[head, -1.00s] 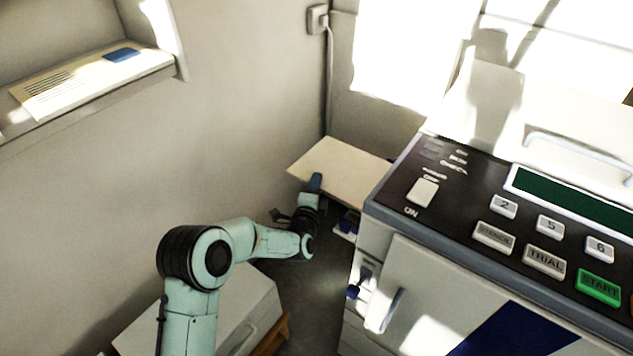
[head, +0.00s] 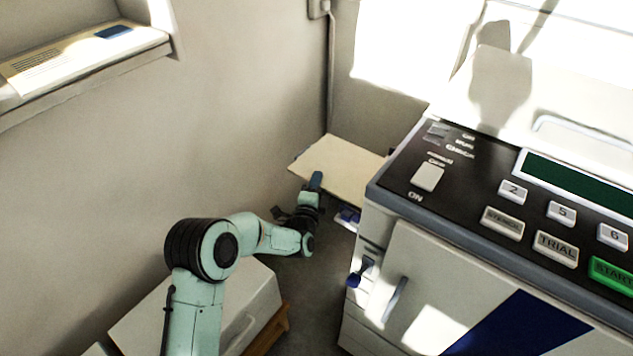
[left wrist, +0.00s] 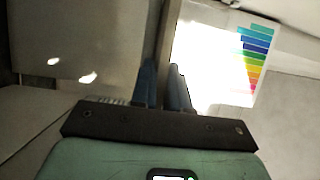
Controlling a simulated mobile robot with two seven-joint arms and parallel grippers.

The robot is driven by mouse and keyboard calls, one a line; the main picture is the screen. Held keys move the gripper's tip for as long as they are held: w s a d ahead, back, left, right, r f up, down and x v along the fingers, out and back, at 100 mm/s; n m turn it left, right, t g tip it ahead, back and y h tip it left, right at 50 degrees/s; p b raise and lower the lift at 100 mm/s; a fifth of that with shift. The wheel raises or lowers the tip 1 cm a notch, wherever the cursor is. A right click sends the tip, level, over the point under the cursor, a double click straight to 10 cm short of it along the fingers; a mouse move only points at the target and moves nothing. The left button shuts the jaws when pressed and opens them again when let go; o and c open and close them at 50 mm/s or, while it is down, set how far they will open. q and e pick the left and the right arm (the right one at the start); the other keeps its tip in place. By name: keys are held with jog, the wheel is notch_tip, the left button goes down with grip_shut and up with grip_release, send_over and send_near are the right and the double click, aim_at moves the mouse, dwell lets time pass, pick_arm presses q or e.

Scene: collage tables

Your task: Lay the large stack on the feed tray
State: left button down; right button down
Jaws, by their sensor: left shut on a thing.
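The large stack (head: 342,165) is a flat cream slab in the head view, left of the big copying machine. My left gripper (head: 315,183) is shut on the near edge of the stack, with one blue fingertip lying over its top face. The stack is held roughly level, and its right end is hidden behind the machine's corner. In the left wrist view, the two fingers of my left gripper (left wrist: 164,88) stand on either side of a thin strip. A small part with blue pieces (head: 347,216) shows below the stack; I cannot tell whether it belongs to the feed tray. My right gripper is not in view.
The copying machine (head: 445,240) with its button panel fills the right side. A wall stands close behind and left of the stack. A pale cabinet (head: 245,305) stands below my left arm. A shelf (head: 90,75) with a printed paper is at upper left.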

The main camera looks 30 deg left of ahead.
pick_arm(q)
jog(key=shift+r, duration=0.1)
jog(key=c, duration=1)
grip_release()
jog(key=shift+c, duration=0.2)
jog(key=p+v, duration=0.3)
jog(key=v, duration=1)
jog(key=shift+s, duration=0.2)
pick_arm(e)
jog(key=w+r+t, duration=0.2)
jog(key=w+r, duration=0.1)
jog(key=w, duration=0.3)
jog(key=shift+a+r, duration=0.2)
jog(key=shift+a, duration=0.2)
